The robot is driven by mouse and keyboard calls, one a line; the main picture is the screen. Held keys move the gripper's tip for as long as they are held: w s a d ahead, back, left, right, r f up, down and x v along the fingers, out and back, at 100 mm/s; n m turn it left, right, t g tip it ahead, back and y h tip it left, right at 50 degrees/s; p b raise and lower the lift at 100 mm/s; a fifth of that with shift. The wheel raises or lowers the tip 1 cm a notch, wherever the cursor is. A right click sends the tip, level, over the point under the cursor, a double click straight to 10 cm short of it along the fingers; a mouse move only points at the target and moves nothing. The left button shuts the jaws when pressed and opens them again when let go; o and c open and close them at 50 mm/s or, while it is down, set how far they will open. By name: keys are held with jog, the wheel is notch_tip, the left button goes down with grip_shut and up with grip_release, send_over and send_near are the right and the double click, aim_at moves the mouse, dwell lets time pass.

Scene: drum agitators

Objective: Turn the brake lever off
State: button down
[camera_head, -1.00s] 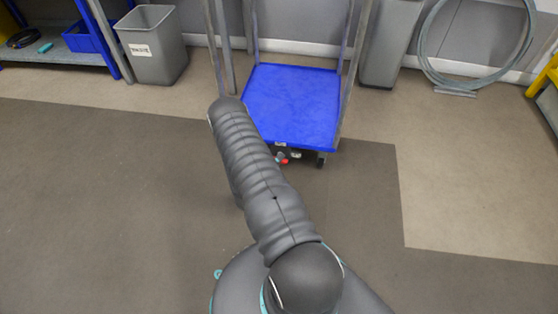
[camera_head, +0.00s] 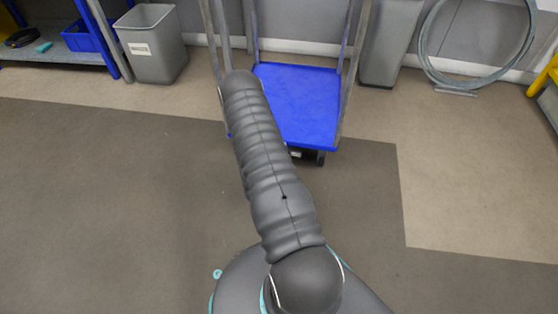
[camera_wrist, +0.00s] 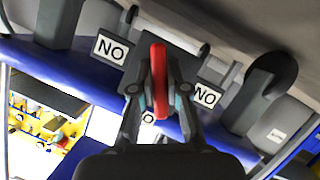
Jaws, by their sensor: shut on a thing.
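The brake lever (camera_wrist: 159,72) is a narrow red bar in the middle of the wrist view. My gripper (camera_wrist: 159,92) is shut on it, with one finger on each side. The lever sits under the blue platform edge of the cart (camera_wrist: 75,68), beside white labels (camera_wrist: 111,50) that read "NO" in this view. In the head view the cart's blue platform (camera_head: 305,100) stands ahead of my arm. My gripper and the lever are hidden there behind my arm.
Upright metal posts (camera_head: 352,85) rise from the cart. A grey bin (camera_head: 153,45) stands at the back left beside a blue shelf (camera_head: 60,58). Another grey bin (camera_head: 388,45) and a hose coil (camera_head: 478,75) are along the back wall. The floor in front is clear.

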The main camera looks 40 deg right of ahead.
jog(key=shift+f+m+t+y+b, duration=0.15)
jog(key=shift+m+t+y+b, duration=0.35)
jog(key=shift+m, duration=0.4)
jog(key=shift+m+t+y+b, duration=0.45)
jog(key=shift+m+b, duration=0.35)
jog(key=shift+m, duration=0.2)
jog(key=c, duration=1.2)
grip_release()
jog(key=shift+o, duration=0.2)
jog(key=v, duration=1.2)
